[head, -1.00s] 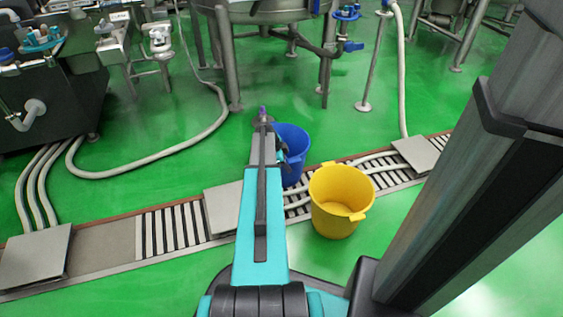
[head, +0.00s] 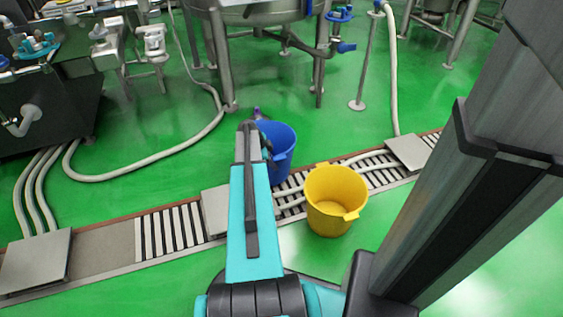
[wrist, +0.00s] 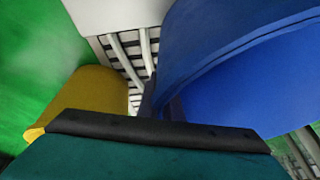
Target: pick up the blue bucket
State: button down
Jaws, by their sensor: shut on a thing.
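The blue bucket (head: 280,153) is upright, just behind and to the left of the yellow bucket in the head view. My gripper (head: 259,124) is at its left rim, shut on it; my arm hides part of its left side. In the wrist view the blue bucket (wrist: 235,75) fills the upper right, its wall and rim very close. My gripper's finger (wrist: 150,102) shows beside the rim there. Whether the bucket's base is clear of the floor is hard to tell.
A yellow bucket (head: 335,202) stands close by at the right front, by the floor drain (head: 172,232). It also shows in the wrist view (wrist: 85,100). Hoses cross the drain. A steel tank (head: 262,12) on legs stands behind. Green floor is open between.

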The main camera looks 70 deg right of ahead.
jog(key=w+a+r+p, duration=0.1)
jog(key=w+a+p, duration=0.2)
jog(key=w+a, duration=0.4)
jog(key=shift+w+a, duration=0.2)
jog(key=shift+w, duration=0.65)
jog(key=shift+r, duration=0.1)
